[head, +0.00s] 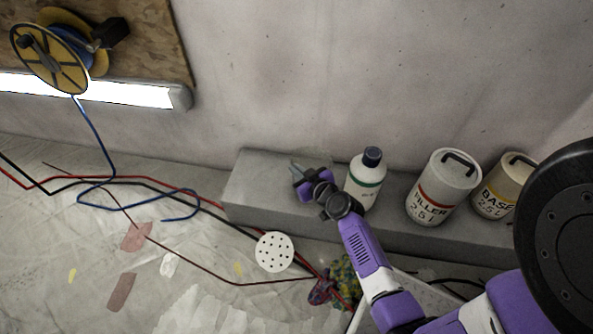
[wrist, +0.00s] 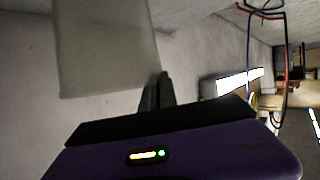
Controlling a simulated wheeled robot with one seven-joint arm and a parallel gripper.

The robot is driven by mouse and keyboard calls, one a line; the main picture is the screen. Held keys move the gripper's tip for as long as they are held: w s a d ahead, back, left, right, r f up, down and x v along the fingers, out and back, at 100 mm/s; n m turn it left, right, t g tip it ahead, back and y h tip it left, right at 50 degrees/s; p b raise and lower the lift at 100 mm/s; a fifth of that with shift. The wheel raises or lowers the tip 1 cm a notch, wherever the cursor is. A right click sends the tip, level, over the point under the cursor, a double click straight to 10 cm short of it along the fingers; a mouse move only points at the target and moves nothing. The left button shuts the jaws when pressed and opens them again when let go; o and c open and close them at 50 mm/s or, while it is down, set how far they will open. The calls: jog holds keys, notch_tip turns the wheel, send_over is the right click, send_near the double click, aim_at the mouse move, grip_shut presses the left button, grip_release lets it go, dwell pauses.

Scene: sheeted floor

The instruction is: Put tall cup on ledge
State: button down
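The tall cup (wrist: 105,48) is a pale, greyish, translucent shape at the upper left of the wrist view. That view is upside down, so its wide edge is low in the picture. Its far end is cut off by the frame. The two dark fingers of my gripper (wrist: 157,92) are close together, with the cup's side wall between them. In the head view my gripper (head: 299,172) is over the left part of the grey ledge (head: 258,190). The cup is hard to make out there, and I cannot tell whether it touches the ledge.
A white bottle (head: 364,182) with a dark cap stands on the ledge just right of my gripper. A filler tub (head: 441,190) and a base tub (head: 500,188) stand farther right. Cables (head: 130,182) and a white perforated disc (head: 274,252) lie on the sheeted floor.

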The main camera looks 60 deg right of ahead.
jog(key=shift+f, duration=0.2)
jog(key=c, duration=1.6)
grip_release()
jog(key=shift+r, duration=0.1)
jog(key=shift+c, duration=0.2)
jog(key=shift+r, duration=0.1)
jog(key=shift+s+a+r, duration=0.1)
jog(key=shift+s+r, duration=0.05)
jog(key=s+a+r+n+y+p, duration=0.1)
jog(key=s+a+r, duration=0.3)
jog(key=s+a, duration=0.55)
jog(key=s+a+r+p, duration=0.1)
jog(key=s+a+r, duration=0.3)
jog(key=s+a, duration=0.5)
jog(key=s+a+r+n+t+y, duration=0.1)
jog(key=s+a+r+y, duration=0.1)
jog(key=a+r, duration=0.4)
jog(key=s+a+r+n+t+y, duration=0.1)
jog(key=s+a+r+n+y, duration=0.1)
jog(key=a+r, duration=0.4)
notch_tip(320, 180, up, 4)
jog(key=s+y, duration=0.1)
jog(key=s, duration=0.1)
jog(key=shift+s+r+n+t, duration=0.25)
jog(key=shift+s+n+t, duration=0.05)
jog(key=shift+s, duration=0.05)
